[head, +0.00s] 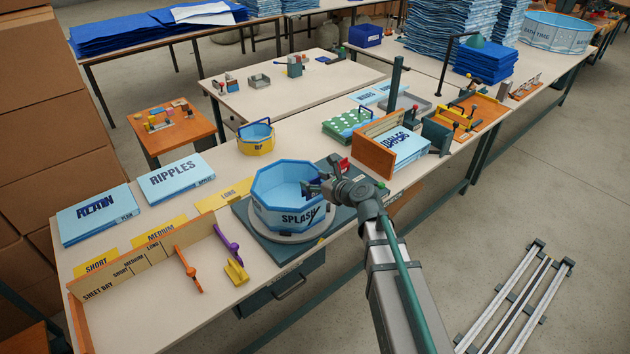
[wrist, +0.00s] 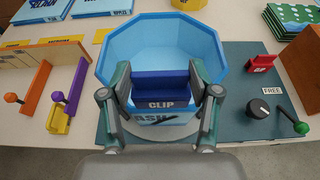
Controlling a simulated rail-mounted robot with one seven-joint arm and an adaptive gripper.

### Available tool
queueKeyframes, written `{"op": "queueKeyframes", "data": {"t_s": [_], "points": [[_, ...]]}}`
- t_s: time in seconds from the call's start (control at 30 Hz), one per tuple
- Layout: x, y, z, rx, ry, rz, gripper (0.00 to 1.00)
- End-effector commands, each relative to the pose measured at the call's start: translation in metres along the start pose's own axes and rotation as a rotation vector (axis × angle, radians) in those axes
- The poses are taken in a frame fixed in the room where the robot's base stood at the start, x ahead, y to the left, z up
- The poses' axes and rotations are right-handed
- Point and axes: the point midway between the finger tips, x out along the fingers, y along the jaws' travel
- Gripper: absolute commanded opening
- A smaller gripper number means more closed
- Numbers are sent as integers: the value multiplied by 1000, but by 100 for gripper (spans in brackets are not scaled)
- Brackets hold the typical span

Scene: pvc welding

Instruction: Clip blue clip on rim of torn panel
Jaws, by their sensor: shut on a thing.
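A blue octagonal pool (head: 290,188), labelled SPLASH, sits on a round pale turntable (head: 290,236). Its near panel (wrist: 150,117) carries the lettering and a dark tear-like mark. My gripper (head: 322,187) is at the pool's near right rim. In the wrist view, my gripper (wrist: 160,82) is shut on the dark blue clip (wrist: 160,92), one finger on each side. The clip, lettered CLIP, overlaps the near panel's rim in that view. I cannot tell whether it straddles the rim or hovers just above it. The fingers hide the rim on either side.
A dark base plate beside the pool holds a red block (wrist: 262,64), a black knob (wrist: 259,109) and a green-tipped lever (wrist: 300,127). Orange (head: 187,268) and purple (head: 227,243) tools lie left. An orange board (head: 375,158) stands right. Small pool (head: 255,138) behind.

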Motion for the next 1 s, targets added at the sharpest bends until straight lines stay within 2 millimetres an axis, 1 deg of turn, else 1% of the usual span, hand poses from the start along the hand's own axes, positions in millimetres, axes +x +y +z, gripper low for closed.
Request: {"op": "queueKeyframes", "data": {"t_s": [0.03, 0.1, 1.0], "points": [[2, 0, -5, 0, 0, 0, 28], [3, 0, -9, 0, 0, 0, 28], [19, 0, -52, 0, 0, 0, 28]]}}
